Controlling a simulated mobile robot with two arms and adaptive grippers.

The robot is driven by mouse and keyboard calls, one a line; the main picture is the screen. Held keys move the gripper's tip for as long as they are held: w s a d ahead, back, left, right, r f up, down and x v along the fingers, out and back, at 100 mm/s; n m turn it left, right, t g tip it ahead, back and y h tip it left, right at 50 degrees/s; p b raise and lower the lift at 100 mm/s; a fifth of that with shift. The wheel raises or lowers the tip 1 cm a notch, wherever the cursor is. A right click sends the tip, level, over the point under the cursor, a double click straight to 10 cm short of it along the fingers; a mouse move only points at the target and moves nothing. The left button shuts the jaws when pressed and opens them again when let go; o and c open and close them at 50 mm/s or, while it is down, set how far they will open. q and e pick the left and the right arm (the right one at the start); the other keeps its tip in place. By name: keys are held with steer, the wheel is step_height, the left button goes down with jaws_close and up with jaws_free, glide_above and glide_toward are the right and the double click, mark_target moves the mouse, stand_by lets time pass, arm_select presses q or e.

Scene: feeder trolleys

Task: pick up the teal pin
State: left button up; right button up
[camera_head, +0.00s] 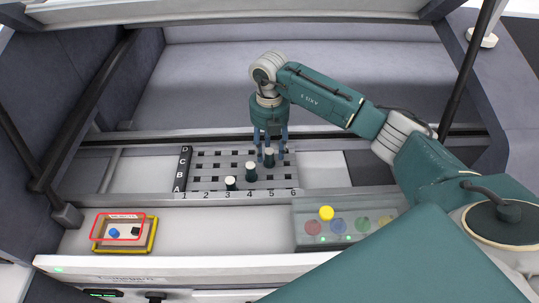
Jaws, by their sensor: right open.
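Three dark pins with pale tops stand upright in a grey slotted board (210,170) marked A to D and 1 to 6. The front-left pin (231,184) looks dark green. The middle pin (251,173) is dark. The rear-right pin (269,159) is dark greyish; at this size I cannot tell for sure which one is teal. My right gripper (270,151) points down with open fingers, one on either side of the rear-right pin. I cannot tell whether they touch it. My left gripper is out of view.
A yellow tray with a red rim (152,232) holding a blue and a black piece lies at the front left. A grey button box (300,215) with a raised yellow button stands at the front right. Dark struts and side walls flank the white trolley shelf (215,228).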

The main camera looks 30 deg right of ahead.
mark_target(269, 151)
step_height(269, 151, down, 2)
steer(key=shift+f, duration=0.35)
steer(key=shift+c, duration=0.7)
jaws_close()
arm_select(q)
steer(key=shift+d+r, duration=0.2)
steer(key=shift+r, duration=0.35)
arm_select(e)
steer(key=shift+w+r, duration=0.1)
steer(key=shift+r, duration=0.25)
arm_select(q)
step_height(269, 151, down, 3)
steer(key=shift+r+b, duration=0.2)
steer(key=shift+b, duration=0.9)
arm_select(e)
step_height(269, 151, up, 9)
steer(key=shift+r, duration=0.15)
